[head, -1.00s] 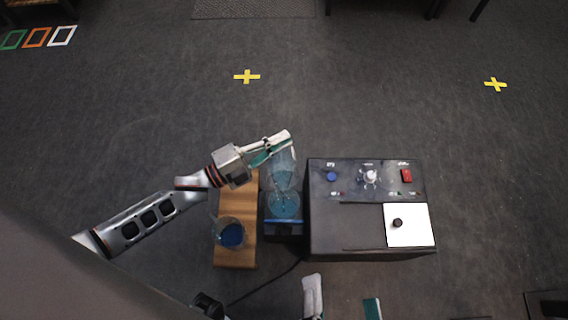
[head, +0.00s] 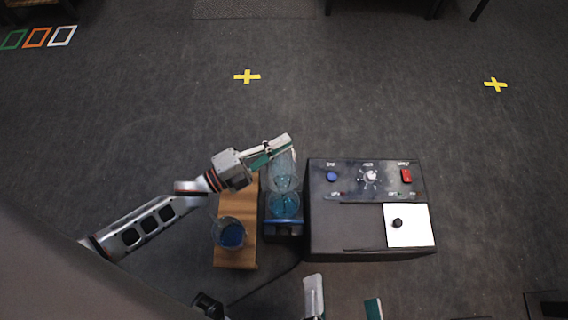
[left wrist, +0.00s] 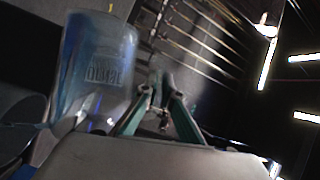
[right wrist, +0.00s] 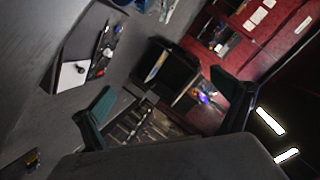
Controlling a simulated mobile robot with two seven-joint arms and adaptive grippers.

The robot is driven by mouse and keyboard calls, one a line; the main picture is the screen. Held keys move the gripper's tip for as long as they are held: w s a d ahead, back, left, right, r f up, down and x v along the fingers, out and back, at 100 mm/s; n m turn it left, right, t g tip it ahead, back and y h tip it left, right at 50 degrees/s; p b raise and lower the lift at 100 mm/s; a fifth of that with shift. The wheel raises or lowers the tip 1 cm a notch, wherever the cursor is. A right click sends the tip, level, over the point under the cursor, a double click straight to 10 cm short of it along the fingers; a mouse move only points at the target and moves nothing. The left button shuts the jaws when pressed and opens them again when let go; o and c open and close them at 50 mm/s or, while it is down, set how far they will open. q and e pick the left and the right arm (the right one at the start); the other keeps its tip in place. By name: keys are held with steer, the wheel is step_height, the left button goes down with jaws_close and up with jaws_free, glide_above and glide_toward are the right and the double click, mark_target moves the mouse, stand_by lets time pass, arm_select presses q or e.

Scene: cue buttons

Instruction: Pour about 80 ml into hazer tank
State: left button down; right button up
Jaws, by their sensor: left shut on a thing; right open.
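My left gripper (head: 280,146) is shut on a clear jug (head: 284,168) and holds it tilted over the hazer tank (head: 284,226). The jug, with white print on its side, also fills the left of the left wrist view (left wrist: 98,70). The tank is a clear vessel with blue liquid in it, on a dark base at the left side of the black hazer (head: 350,220). Jug and tank overlap from above, so I cannot tell whether they touch or how much liquid is in the jug. My right gripper (head: 343,308) is open and empty at the bottom edge.
A clear beaker (head: 230,234) with dark blue liquid stands on a wooden board (head: 236,260) left of the tank. A dark cable runs below.

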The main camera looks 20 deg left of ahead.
arm_select(q)
steer(key=shift+r, duration=0.1)
steer(key=shift+w+a, duration=0.1)
steer(key=shift+w, duration=0.1)
steer(key=w, duration=0.1)
steer(key=w+a+f+n+p, duration=0.1)
steer(key=w+n+g, duration=0.1)
steer(key=shift+w+a+f+y, duration=0.25)
steer(key=shift+f+y, duration=0.1)
steer(key=shift+y, duration=0.05)
steer(key=shift+w+a+f+n+p, duration=0.15)
steer(key=shift+f+n+p, duration=0.15)
steer(key=shift+f+n, duration=0.4)
steer(key=shift+f, duration=0.2)
steer(key=shift+w+a+f+n+g, duration=0.15)
steer(key=shift+f+n+g, duration=0.15)
steer(key=shift+f+n, duration=0.2)
steer(key=shift+f+n+g, duration=0.3)
steer(key=shift+f, duration=0.3)
arm_select(e)
steer(key=shift+w+d+n, duration=0.15)
steer(key=shift+d+n, duration=0.5)
steer(key=shift+n, duration=0.65)
arm_select(q)
steer(key=shift+w, duration=0.1)
